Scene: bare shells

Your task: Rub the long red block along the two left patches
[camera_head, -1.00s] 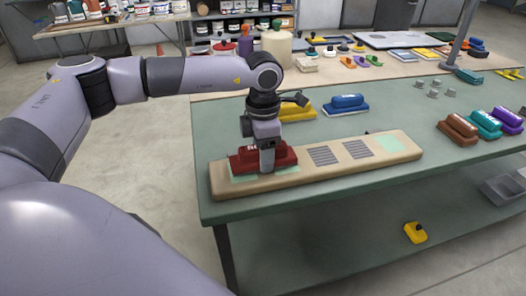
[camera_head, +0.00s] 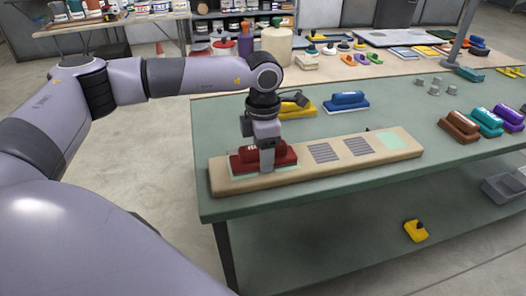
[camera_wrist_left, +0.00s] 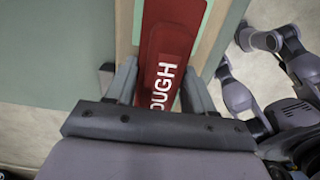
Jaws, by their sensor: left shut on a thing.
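The long red block (camera_head: 282,155) lies at the left end of a tan board (camera_head: 310,176). My left gripper (camera_head: 267,166) points down and is shut on its handle. Pale green (camera_head: 236,174) shows around the block's lower edge. In the left wrist view the red block (camera_wrist_left: 172,48) sits between the fingers, with white letters "OUGH" on it. To the right of the block the board carries two grey striped patches (camera_head: 324,153) (camera_head: 358,146) and a pale green patch (camera_head: 391,141). My right gripper is not seen in the head view.
A blue block (camera_head: 346,101) and a yellow one (camera_head: 298,109) lie behind the board on the green table (camera_head: 405,112). Brown (camera_head: 459,127), teal (camera_head: 487,121) and purple (camera_head: 508,116) blocks stand at the right. A yellow item (camera_head: 416,231) lies on the lower shelf.

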